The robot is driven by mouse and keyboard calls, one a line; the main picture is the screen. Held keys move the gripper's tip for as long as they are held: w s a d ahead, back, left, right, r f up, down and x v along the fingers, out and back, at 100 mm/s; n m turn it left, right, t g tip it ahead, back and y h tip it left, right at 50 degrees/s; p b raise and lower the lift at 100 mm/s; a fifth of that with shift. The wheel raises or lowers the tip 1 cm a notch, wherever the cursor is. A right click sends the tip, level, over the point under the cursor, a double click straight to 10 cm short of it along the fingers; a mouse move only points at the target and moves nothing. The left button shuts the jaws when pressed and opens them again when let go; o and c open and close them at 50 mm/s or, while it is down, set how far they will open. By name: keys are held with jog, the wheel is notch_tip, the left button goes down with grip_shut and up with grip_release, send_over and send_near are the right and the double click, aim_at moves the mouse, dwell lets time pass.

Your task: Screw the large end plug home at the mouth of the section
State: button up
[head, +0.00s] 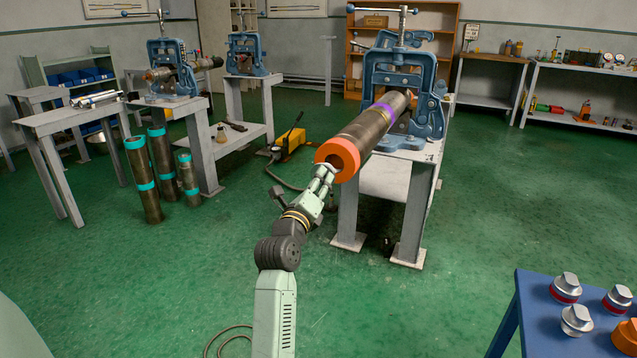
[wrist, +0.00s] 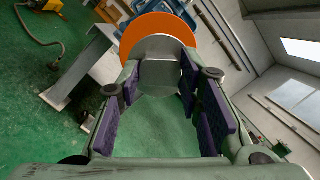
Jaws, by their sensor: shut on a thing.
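The section (head: 372,128) is a long dark pipe with an orange end and a purple band, clamped in a blue pipe vise (head: 405,78). Its orange mouth end (head: 342,153) faces me; in the wrist view the orange rim (wrist: 158,25) arcs behind the plug. The large end plug (wrist: 160,74) is grey metal with a flat grip tab. My gripper (wrist: 160,82) is shut on that tab, and the plug's round face is against or in the mouth. How deep it sits cannot be told. In the head view my gripper (head: 325,172) hides the plug.
Several silver plugs (head: 577,320) stand on a blue table (head: 530,310) at lower right. Pipes with teal bands (head: 145,180) stand on the floor at left, near benches with vises. A yellow pump (head: 290,143) with a hose lies behind my arm. Green floor around is open.

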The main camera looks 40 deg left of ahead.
jog(key=shift+r+p, duration=0.25)
jog(key=shift+p, duration=0.35)
jog(key=shift+w+a+f+p, duration=0.1)
jog(key=shift+w+a+p, duration=0.15)
jog(key=shift+w+p, duration=0.45)
jog(key=shift+w+a+f+p, duration=0.1)
jog(key=shift+w+a+p, duration=0.15)
jog(key=shift+w, duration=0.85)
jog(key=shift+d+r+p, duration=0.1)
jog(key=shift+p, duration=0.5)
jog(key=shift+p+x, duration=0.35)
jog(key=shift+x, duration=0.7)
jog(key=shift+p, duration=0.65)
jog(key=shift+w+p, duration=0.3)
jog(key=shift+w, duration=0.2)
jog(key=o, duration=1.2)
jog(key=shift+f, duration=0.25)
